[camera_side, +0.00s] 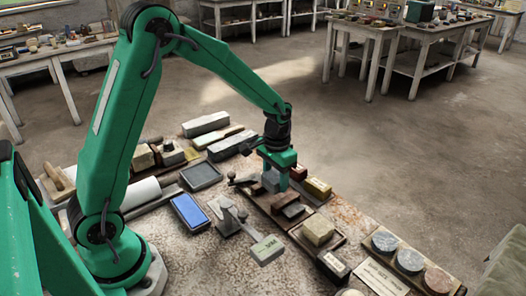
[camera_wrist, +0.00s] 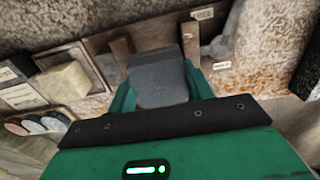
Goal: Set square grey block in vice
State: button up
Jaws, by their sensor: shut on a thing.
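My gripper (camera_side: 276,183) is over a wooden board near the middle of the bench. In the wrist view, its green fingers (camera_wrist: 160,92) are shut on a square grey block (camera_wrist: 158,75), one finger on each side. The block is only partly visible in the side view, between the fingers. I cannot tell whether it touches the board below. A grey metal fitting (camera_side: 230,214) that may be the vice stands in front of the gripper, to its left in the side view. The block is apart from this fitting.
A blue slab (camera_side: 189,211), a labelled pale block (camera_side: 267,249) and several round discs (camera_side: 410,260) crowd the bench. Long grey blocks (camera_side: 205,124) lie behind.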

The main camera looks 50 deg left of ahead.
jog(key=shift+f, duration=0.9)
dwell(0.4)
jog(key=o, duration=1.3)
jog(key=shift+r, duration=1.95)
jog(key=shift+r, duration=0.15)
